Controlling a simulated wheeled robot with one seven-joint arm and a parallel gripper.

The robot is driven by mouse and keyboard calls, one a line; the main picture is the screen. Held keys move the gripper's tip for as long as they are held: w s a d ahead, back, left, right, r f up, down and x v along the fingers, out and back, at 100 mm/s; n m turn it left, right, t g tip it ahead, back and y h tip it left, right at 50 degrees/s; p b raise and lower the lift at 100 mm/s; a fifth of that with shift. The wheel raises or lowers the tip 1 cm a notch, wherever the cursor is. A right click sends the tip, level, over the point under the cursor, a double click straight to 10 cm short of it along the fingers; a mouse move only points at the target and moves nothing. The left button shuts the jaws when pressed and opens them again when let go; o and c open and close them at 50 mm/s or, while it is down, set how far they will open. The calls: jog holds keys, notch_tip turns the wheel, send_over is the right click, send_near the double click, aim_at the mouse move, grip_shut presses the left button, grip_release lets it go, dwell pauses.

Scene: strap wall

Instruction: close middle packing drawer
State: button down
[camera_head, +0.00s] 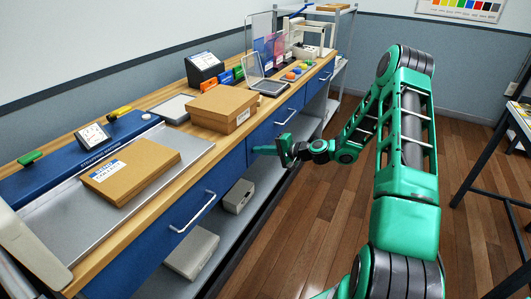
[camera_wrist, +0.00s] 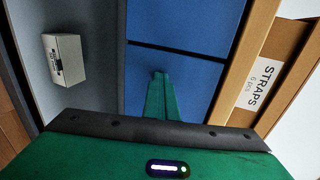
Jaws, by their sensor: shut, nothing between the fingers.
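The middle packing drawer (camera_head: 263,136) has a blue front with a light bar handle, below the wooden worktop. Its front looks about flush with the near drawer; a small gap would be hard to see. My green gripper (camera_head: 260,150) is shut and empty, low in front of the middle drawer's near end. In the wrist view the shut fingers (camera_wrist: 160,80) overlap the blue middle drawer front (camera_wrist: 200,80), close to the seam between two fronts. I cannot tell whether they touch it. No handle shows in the wrist view.
A cardboard box (camera_head: 222,108) labelled STRAPS stands on the worktop above the drawers. The near drawer (camera_head: 180,205) appears closed. Grey cases (camera_head: 238,196) sit on the lower shelf. A dark-framed table (camera_head: 487,145) stands at right. The wooden floor between is clear.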

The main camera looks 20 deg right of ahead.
jog(key=shift+w+a+r, duration=0.2)
jog(key=shift+w+a, duration=0.05)
jog(key=shift+a, duration=0.05)
jog(key=shift+d, duration=0.1)
jog(key=d+f+v, duration=0.1)
jog(key=f+v, duration=0.1)
jog(key=v, duration=1.2)
jog(key=s+r+n+g+h, duration=0.1)
jog(key=s+r+g+h, duration=0.2)
jog(key=s, duration=1)
jog(key=s+r+n+g+h, duration=0.1)
jog(key=s+r+g, duration=0.3)
jog(key=s, duration=1)
jog(key=s+r+n+g+h, duration=0.1)
jog(key=s+r+g+h, duration=0.3)
jog(key=s+r, duration=0.5)
jog(key=shift+s+a+n+h, duration=0.3)
jog(key=shift+s+a+n, duration=0.1)
jog(key=shift+s, duration=2.05)
